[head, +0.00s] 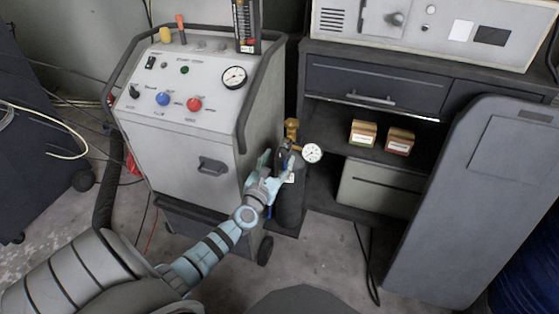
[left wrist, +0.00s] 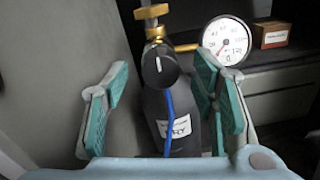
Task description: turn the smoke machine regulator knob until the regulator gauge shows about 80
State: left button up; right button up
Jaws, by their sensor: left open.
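The smoke machine regulator sits on top of a dark bottle (head: 290,208) beside the smoke machine (head: 195,130). Its black knob (left wrist: 160,66) with a white mark faces me in the left wrist view. The white round regulator gauge (head: 312,153) is right of the knob and also shows in the left wrist view (left wrist: 226,40); its reading is too small to tell. My left gripper (head: 276,163) is open, its teal-padded fingers (left wrist: 160,80) on either side of the knob with gaps visible on both sides. In the head view the gripper hides the knob. My right gripper is out of view.
A brass valve (head: 292,128) stands above the regulator. The smoke machine's side wall is close on the left. A dark cabinet (head: 375,85) with two small boxes (head: 363,133) (head: 399,141) is at the right. A grey panel (head: 470,200) stands further right.

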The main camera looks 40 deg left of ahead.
pick_arm(q)
jog(key=shift+x, duration=0.85)
jog(key=shift+w, duration=0.1)
jog(key=c, duration=1.2)
